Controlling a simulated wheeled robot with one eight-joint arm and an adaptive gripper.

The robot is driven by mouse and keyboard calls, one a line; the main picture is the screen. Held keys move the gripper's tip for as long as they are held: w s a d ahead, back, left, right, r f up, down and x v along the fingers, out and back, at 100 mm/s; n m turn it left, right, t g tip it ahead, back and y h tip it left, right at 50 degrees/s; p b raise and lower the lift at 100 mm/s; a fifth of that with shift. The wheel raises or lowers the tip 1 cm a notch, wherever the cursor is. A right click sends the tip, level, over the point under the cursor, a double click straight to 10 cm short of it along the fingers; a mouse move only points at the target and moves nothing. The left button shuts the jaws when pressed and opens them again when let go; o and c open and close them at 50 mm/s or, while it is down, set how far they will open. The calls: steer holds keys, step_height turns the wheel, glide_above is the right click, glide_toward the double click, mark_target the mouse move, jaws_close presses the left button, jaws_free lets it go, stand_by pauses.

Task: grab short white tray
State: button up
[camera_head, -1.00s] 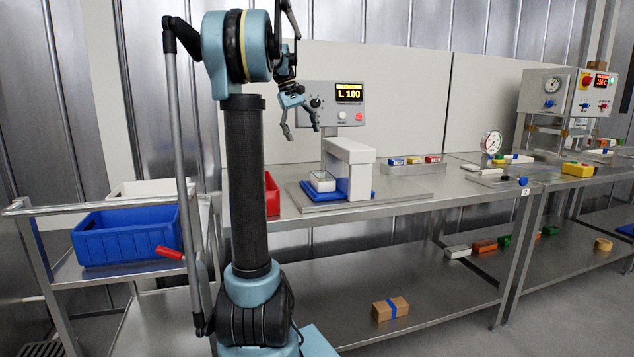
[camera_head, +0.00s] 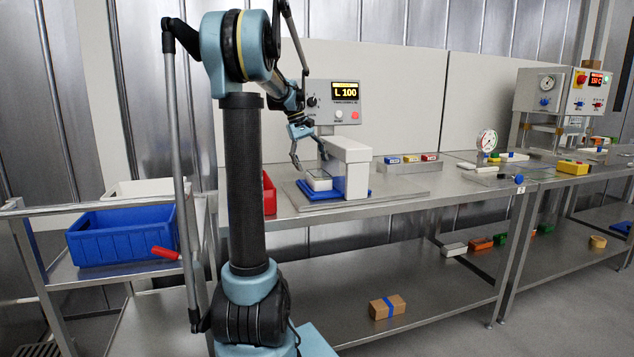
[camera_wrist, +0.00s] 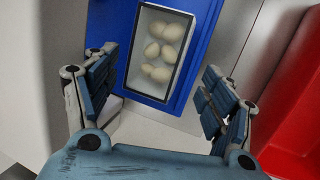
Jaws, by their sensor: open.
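The short white tray (camera_head: 319,184) sits on a blue base (camera_head: 307,194) at the left of the white machine on the bench. In the wrist view the tray (camera_wrist: 146,97) lies on the blue base (camera_wrist: 200,52) and holds several pale rounded pasta pieces (camera_wrist: 165,40). My gripper (camera_head: 310,162) is open above the tray, pointing down. In the wrist view my gripper (camera_wrist: 160,65) has its fingers apart, one on each side of the tray's near part, with nothing between them held. I cannot tell whether a finger touches the tray.
The white machine arm (camera_head: 352,175) stands close to the tray's right. A red bin (camera_head: 269,194) is at the left on the bench and shows right in the wrist view (camera_wrist: 297,120). A control panel reading L 100 (camera_head: 345,92) is behind. A blue crate (camera_head: 120,236) sits on a cart at left.

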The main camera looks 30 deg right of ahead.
mark_target(316, 173)
steer(key=shift+x, duration=2.6)
steer(key=shift+s+d, duration=0.1)
steer(key=shift+d, duration=0.05)
steer(key=shift+c, duration=0.5)
steer(key=c, duration=0.9)
